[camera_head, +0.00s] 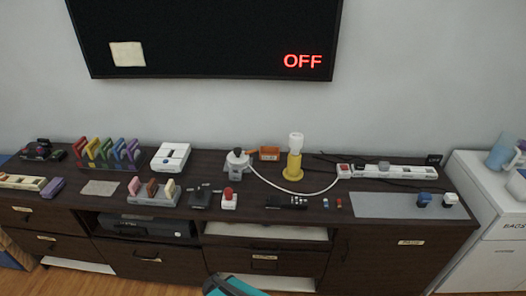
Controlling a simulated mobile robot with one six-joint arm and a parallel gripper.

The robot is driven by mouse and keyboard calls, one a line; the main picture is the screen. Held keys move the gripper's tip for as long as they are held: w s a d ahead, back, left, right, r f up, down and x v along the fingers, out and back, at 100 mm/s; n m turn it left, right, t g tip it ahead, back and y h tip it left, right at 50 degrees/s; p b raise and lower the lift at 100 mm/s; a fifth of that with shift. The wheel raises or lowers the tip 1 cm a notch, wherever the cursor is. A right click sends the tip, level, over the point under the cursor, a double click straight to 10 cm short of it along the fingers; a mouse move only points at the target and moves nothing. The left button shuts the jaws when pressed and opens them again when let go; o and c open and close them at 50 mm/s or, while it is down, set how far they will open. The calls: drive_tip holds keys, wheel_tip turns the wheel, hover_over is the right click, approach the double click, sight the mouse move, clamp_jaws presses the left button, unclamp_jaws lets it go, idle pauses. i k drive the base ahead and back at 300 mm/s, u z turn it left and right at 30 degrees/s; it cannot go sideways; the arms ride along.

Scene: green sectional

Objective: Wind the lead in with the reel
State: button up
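A small grey and white reel-like device (237,163) stands on the dark cabinet top, left of the yellow lamp base. A white lead (284,190) leaves it, sags in a loose curve across the cabinet top in front of the yellow base, and rises to the left end of a white power strip (390,172). The lead's end there is too small to make out clearly. A crank on the reel cannot be made out. Only a teal and dark piece, apparently part of my arm, shows at the bottom edge; my gripper's fingers are not visible.
The dark cabinet (380,240) runs along the wall under a screen (210,35) reading OFF. Near the reel stand a yellow lamp base (293,166), an orange box (269,153) and a red-topped white block (229,199). A grey mat (385,205) lies at right.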

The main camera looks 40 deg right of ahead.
sight(239, 158)
drive_tip(key=z, duration=0.8)
drive_tip(key=k, duration=1)
drive_tip(key=i, duration=0.85)
drive_tip(key=z, duration=0.05)
